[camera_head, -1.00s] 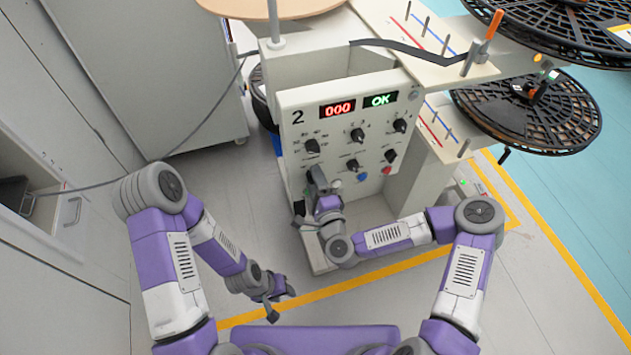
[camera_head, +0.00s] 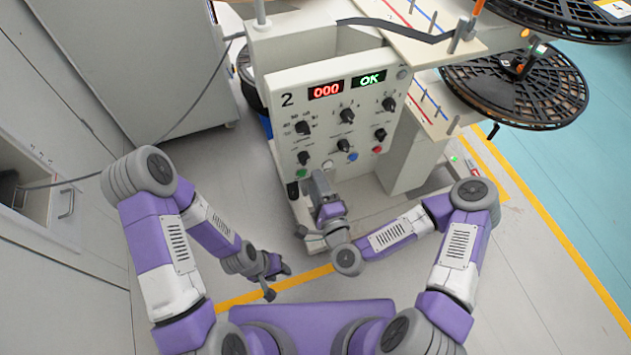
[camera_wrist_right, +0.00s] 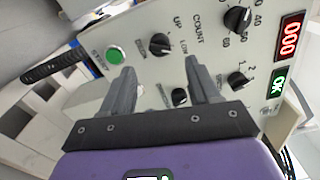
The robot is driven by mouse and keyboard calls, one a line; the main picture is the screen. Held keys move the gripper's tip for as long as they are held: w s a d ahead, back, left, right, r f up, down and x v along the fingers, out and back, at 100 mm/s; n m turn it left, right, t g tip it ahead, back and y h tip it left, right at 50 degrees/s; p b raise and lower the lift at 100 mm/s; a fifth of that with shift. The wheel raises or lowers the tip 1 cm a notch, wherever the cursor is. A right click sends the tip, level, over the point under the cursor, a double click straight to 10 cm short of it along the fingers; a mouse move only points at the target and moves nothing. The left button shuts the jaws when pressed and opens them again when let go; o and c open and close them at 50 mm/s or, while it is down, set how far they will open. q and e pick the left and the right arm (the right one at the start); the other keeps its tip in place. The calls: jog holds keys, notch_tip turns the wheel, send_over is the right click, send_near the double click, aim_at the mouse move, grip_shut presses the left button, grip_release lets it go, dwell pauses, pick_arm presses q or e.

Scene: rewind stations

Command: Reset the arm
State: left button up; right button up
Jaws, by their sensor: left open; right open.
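The panel (camera_head: 340,115) of station 2 shows a red 000 display (camera_head: 325,91) and a green OK display (camera_head: 369,81), with several black knobs and coloured buttons. My right gripper (camera_head: 318,182) is open and empty in front of its lower left part. In the right wrist view the open fingers (camera_wrist_right: 161,72) point at the panel, with a green button (camera_wrist_right: 115,55) just beyond the left finger. A black ribbed handle (camera_wrist_right: 55,66) lies left of it; I cannot tell whether it is the task's arm. My left gripper (camera_head: 276,278) is open and empty, low over the floor.
A board with pegs (camera_head: 428,98) and black reels (camera_head: 515,82) jut out to the right of the panel. A grey cabinet (camera_head: 130,70) stands at the left, with a cable hanging before it. Open floor lies between the cabinet and the station.

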dwell(0.3)
jog(key=s+a+f+n+g+y+p, duration=0.1)
jog(key=s+f+n+g, duration=0.35)
jog(key=f, duration=0.25)
jog(key=s+a+f+n+g+y+p, duration=0.1)
jog(key=s+f+n+g, duration=0.2)
jog(key=f+n+g, duration=0.25)
jog(key=s+d+f+n+g+h, duration=0.3)
jog(key=s+d+f+g, duration=0.3)
jog(key=s+d, duration=0.2)
jog(key=shift+s+d+f+n+g+p, duration=0.15)
jog(key=shift+s+d+n+g+p, duration=0.2)
jog(key=shift+d, duration=0.35)
